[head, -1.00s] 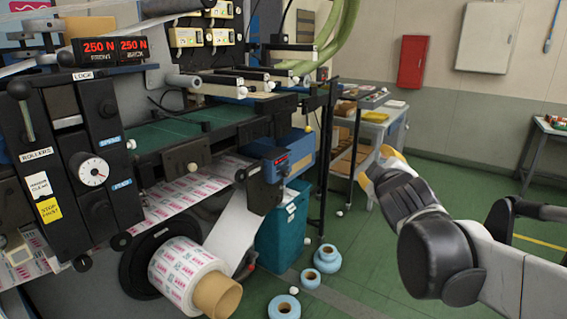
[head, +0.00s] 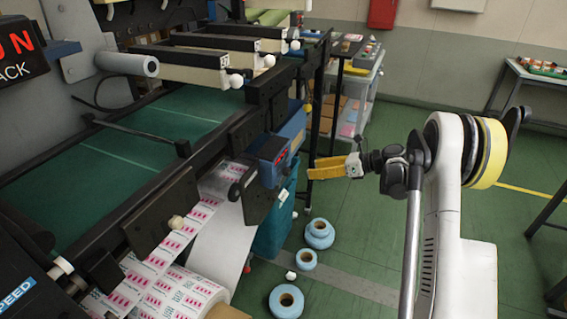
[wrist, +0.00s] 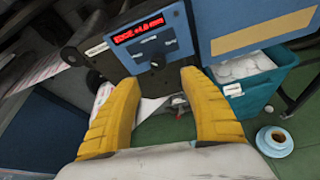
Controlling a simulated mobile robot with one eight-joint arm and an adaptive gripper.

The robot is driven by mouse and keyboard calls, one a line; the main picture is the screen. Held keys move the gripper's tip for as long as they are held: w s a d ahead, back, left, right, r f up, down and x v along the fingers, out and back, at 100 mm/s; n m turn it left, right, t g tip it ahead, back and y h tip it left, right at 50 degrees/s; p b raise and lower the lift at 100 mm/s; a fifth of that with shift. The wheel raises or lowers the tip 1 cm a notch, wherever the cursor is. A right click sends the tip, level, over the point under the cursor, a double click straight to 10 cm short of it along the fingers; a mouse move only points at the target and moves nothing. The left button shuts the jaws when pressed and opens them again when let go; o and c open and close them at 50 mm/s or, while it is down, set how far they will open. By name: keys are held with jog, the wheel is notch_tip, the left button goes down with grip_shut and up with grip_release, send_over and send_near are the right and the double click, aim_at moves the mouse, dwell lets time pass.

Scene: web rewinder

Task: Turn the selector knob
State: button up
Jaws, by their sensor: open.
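A blue control box (head: 283,148) with a red display sits on the side of the machine's frame. In the wrist view the blue box (wrist: 180,28) is ahead, at the top centre. A small dark knob-like part (wrist: 157,62) shows under its display; its setting is too small to read. My gripper (head: 312,166) has yellow fingers and points left toward the box, a little to its right. In the wrist view my gripper (wrist: 158,82) is open and empty, its fingertips apart below the box's face, with the knob-like part in line with the gap.
A teal bin (wrist: 262,85) with white scraps stands below and right of the box. Blue rolls (head: 319,234) lie on the green floor. A printed label web (head: 190,235) runs under the frame at left.

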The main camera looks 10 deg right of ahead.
aim_at(290, 172)
jog(key=b+x, duration=0.2)
jog(key=x, duration=0.6)
jog(key=shift+a+f+b, duration=0.2)
jog(key=shift+a+b, duration=0.1)
jog(key=shift+a, duration=0.15)
jog(key=shift+w+a+f, duration=0.15)
jog(key=shift+w+a, duration=0.3)
jog(key=shift+a, duration=0.15)
grip_shut()
